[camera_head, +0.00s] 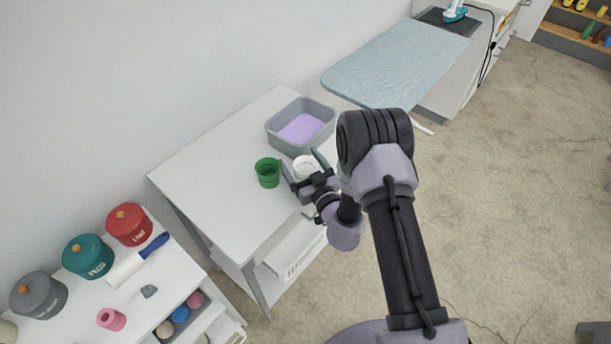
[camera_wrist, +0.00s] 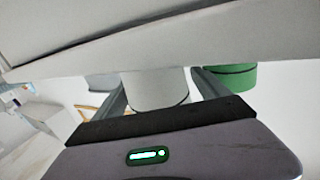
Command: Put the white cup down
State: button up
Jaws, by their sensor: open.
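The white cup (camera_head: 306,166) is near the front right edge of the white table, partly hidden by my gripper (camera_head: 302,162). The jaws are open, with one finger on each side of the cup. In the wrist view the white cup (camera_wrist: 155,90) sits between the two spread fingers of my gripper (camera_wrist: 158,92), with a visible gap on its right side. It looks upright at the tabletop; its exact contact with the table is hard to see.
A green cup (camera_head: 268,172) stands just left of the white cup, close to the left finger. A grey bin (camera_head: 274,139) with a purple inside stands behind. The white table (camera_head: 205,170) is clear on its left. An ironing board (camera_head: 395,65) is beyond.

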jog(key=shift+r, duration=0.1)
jog(key=c, duration=1.5)
